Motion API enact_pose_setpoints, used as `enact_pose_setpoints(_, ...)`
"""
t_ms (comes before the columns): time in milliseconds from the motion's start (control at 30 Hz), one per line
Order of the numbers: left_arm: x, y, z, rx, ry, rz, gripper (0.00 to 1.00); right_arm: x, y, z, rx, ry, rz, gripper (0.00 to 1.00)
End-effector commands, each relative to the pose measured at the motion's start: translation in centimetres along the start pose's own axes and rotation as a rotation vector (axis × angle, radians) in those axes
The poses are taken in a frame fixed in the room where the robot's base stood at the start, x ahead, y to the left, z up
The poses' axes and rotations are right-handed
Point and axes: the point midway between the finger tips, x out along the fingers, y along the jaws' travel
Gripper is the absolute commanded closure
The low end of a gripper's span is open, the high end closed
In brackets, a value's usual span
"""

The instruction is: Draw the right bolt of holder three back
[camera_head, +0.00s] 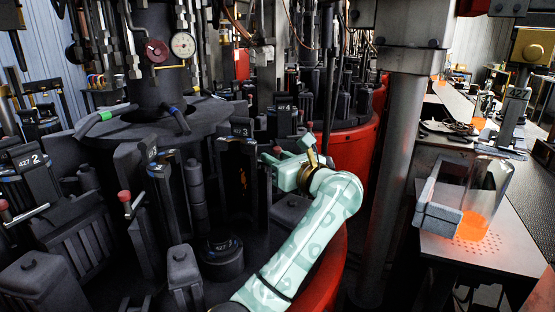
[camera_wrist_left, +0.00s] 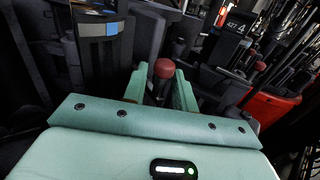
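Holder three is a dark upright block with a "3" label (camera_head: 240,132), in the middle of the head view. My left gripper (camera_head: 280,163), pale green, is at its right side. In the left wrist view a bolt with a red knob (camera_wrist_left: 165,69) stands between the two fingers of this gripper (camera_wrist_left: 160,84). The fingers are apart, with a visible gap on the knob's left; I cannot tell whether the right finger touches it. The bolt's shaft is mostly hidden by the gripper. My right gripper is in neither view.
Holder four (camera_head: 284,108) is behind my gripper. A steel post (camera_head: 390,150) and a bench with a glowing orange piece (camera_head: 472,228) are at the right.

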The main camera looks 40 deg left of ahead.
Motion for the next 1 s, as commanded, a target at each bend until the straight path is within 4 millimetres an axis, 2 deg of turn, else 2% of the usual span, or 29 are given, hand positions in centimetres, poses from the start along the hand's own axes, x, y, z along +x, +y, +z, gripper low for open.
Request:
enact_pose_setpoints(67, 0.0, 0.0, 0.0, 0.0, 0.0, 0.0, 0.72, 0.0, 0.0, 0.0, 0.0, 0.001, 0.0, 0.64)
enact_pose_setpoints(167, 0.0, 0.0, 0.0, 0.0, 0.0, 0.0, 0.97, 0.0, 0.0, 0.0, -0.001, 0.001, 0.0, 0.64)
enact_pose_setpoints(200, 0.0, 0.0, 0.0, 0.0, 0.0, 0.0, 1.0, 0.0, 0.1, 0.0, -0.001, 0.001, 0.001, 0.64)
enact_pose_setpoints(367, -0.2, -0.1, -0.1, 0.0, 0.001, 0.0, 1.0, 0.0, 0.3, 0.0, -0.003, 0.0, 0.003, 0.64)
enact_pose_setpoints(633, -2.9, -1.9, -0.2, 0.0, 0.003, -0.002, 1.0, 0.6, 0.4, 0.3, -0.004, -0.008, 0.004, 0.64)
enact_pose_setpoints(867, -3.0, -2.0, -0.1, 0.0, 0.001, -0.003, 1.0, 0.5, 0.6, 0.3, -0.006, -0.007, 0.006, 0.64)
enact_pose_setpoints(900, -3.0, -2.0, -0.1, 0.0, 0.001, -0.003, 0.86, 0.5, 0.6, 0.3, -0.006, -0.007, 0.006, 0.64)
enact_pose_setpoints(933, -3.0, -2.0, -0.1, 0.0, 0.001, -0.003, 0.77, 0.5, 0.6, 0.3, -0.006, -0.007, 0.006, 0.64)
enact_pose_setpoints(967, -3.0, -2.0, -0.1, 0.0, 0.001, -0.003, 0.72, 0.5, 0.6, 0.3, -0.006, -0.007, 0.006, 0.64)
enact_pose_setpoints(1000, -3.0, -2.0, -0.1, 0.0, 0.001, -0.003, 0.72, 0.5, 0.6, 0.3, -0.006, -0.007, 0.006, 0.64)
